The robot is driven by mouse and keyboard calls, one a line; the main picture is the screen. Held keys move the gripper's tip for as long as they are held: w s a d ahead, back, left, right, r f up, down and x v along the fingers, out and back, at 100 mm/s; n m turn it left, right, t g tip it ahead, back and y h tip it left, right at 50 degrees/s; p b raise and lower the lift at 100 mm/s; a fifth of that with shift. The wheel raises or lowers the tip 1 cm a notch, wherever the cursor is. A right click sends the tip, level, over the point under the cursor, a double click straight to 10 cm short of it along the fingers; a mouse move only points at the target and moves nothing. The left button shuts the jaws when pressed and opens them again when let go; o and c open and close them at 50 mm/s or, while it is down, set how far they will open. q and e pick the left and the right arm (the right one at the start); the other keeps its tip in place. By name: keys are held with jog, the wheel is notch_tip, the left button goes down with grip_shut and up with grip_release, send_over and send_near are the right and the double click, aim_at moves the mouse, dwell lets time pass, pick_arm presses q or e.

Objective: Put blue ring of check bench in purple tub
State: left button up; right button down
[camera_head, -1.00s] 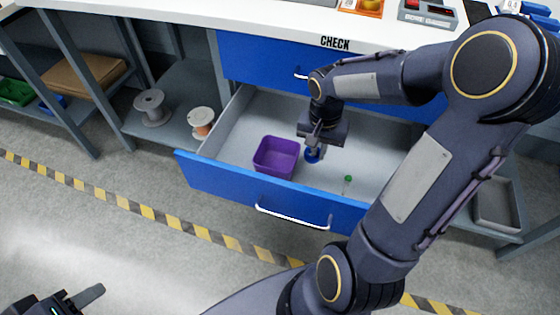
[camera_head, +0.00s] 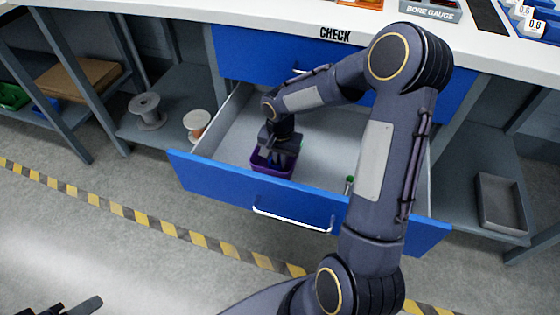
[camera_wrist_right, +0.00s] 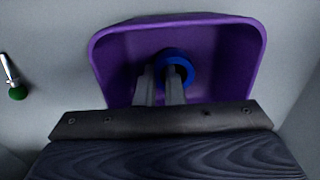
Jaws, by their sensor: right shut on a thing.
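The purple tub (camera_head: 285,172) stands in the open drawer of the check bench, and it also shows in the right wrist view (camera_wrist_right: 118,52). My right gripper (camera_head: 273,160) is over the tub, with its fingers reaching down into the opening. In the right wrist view its fingertips (camera_wrist_right: 163,75) are shut on the blue ring (camera_wrist_right: 186,58), which shows inside the tub's outline. I cannot tell whether the ring touches the tub floor. My left gripper (camera_head: 70,308) shows only in part at the lower left edge and looks empty.
The open drawer (camera_head: 315,170) has a blue front with a handle (camera_head: 290,220). A green-tipped item (camera_head: 349,184) lies in it, right of the tub. Spools (camera_head: 147,110) and a grey tray (camera_head: 501,203) sit on side shelves. The benchtop (camera_head: 250,15) is above the drawer.

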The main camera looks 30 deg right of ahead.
jog(key=shift+f, duration=0.2)
jog(key=c, duration=1.5)
grip_release()
jog(key=shift+c, duration=0.2)
